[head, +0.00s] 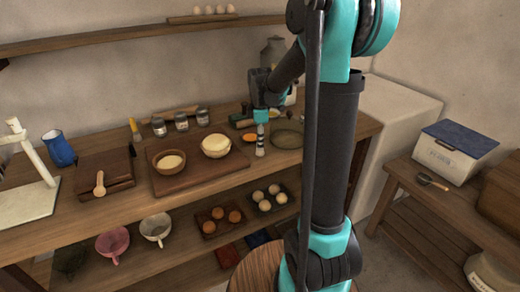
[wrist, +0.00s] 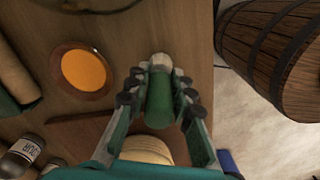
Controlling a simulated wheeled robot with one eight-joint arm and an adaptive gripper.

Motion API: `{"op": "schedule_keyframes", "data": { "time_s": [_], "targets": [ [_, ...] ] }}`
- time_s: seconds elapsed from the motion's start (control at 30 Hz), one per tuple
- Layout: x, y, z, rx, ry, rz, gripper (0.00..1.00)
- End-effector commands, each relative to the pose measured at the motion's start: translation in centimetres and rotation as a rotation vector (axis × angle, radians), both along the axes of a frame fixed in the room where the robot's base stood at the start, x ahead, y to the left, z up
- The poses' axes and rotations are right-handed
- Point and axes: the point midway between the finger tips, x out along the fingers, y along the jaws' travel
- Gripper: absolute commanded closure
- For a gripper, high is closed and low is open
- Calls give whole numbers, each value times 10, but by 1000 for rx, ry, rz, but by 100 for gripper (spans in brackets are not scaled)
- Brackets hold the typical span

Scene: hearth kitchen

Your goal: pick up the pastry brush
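A thing with a rounded green body and a pale end, which looks like the pastry brush (wrist: 159,103), shows between my fingers in the wrist view. Its green end is nearer the wrist camera. My gripper (wrist: 160,76) has one finger on each side of it, with the tips beside the pale end. I cannot tell whether the fingers touch it. In the head view my gripper (head: 260,150) points down over the right part of the wooden counter (head: 230,178), and I cannot make out the brush clearly there.
An orange-filled dish (wrist: 84,68) lies left of the gripper in the wrist view. A cream bowl (head: 216,146) on a board is close by. Several jars (head: 181,122) stand behind. A barrel (wrist: 275,50) stands beyond the counter edge. Eggs (head: 265,196) sit on the lower shelf.

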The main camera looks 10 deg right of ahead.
Motion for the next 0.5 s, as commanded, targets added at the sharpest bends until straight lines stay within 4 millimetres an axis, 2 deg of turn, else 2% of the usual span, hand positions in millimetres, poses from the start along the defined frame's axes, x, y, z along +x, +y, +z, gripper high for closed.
{"op": "schedule_keyframes", "data": {
  "time_s": [0.03,0.13,0.5],
  "targets": [
    [0,0,0,0,0,0,87],
    [0,0,0,0,0,0,99],
    [0,0,2,0,0,0,100]
  ]
}}
